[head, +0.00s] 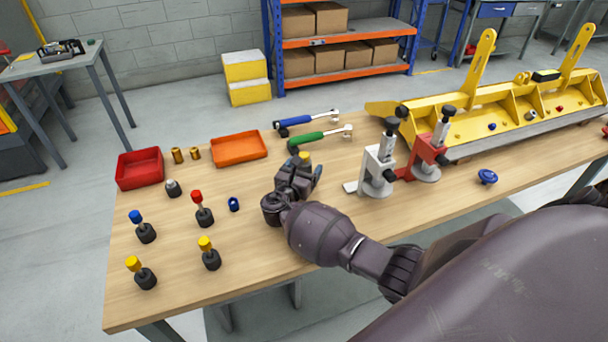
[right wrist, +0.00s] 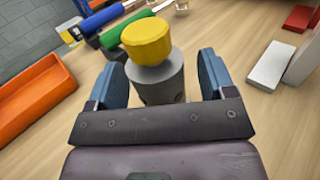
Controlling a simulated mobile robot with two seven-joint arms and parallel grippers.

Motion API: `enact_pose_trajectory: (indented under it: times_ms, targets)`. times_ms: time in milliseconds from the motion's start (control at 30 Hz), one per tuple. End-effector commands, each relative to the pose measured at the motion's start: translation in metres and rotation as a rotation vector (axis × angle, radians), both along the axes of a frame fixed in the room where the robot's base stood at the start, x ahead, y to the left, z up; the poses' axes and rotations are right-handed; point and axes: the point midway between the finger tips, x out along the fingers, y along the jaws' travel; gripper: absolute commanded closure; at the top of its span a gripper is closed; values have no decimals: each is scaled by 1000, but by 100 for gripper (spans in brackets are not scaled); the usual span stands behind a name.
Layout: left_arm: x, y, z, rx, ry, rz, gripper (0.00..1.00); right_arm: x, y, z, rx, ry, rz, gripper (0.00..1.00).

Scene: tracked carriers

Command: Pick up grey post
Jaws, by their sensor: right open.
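A grey post with a yellow knob on top (right wrist: 157,72) stands upright between the fingers of my right gripper (right wrist: 163,85) in the right wrist view. The fingers are apart, one on each side of it, with a visible gap at least on the right. In the head view my right gripper (head: 303,174) is over the middle of the wooden table, and only the yellow knob (head: 305,157) of this post shows past it; its body is hidden. A short dark piece with a light grey top (head: 173,188) stands at the left. My left gripper is not in view.
A green-handled tool (head: 312,138) and a blue-handled tool (head: 305,120) lie just behind. White (head: 376,172) and red (head: 430,155) stands are to the right. An orange tray (head: 238,149), a red bin (head: 140,168) and several knobbed black pieces (head: 203,212) are at left.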

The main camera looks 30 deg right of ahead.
Motion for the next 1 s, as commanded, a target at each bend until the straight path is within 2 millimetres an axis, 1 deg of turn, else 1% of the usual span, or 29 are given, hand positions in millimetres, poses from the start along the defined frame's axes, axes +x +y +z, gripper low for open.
enact_pose_trajectory:
  times_ms: [33, 67, 200, 533, 833, 967, 1000]
  targets:
    - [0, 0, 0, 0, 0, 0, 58, 0, 0, 0, 0, 0, 0, 24]
    - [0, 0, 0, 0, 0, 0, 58, 0, 0, 0, 0, 0, 0, 27]
    - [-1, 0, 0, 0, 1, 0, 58, 0, 0, 0, 0, 0, 0, 48]
    - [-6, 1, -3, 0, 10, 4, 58, 0, 1, 0, 1, -1, 0, 99]
    - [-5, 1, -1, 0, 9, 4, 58, 0, 1, 5, 0, -4, 1, 99]
    - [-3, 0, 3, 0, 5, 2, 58, 1, 1, 17, -1, -6, 0, 99]
    - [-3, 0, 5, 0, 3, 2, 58, 1, 1, 24, 0, -7, 1, 99]
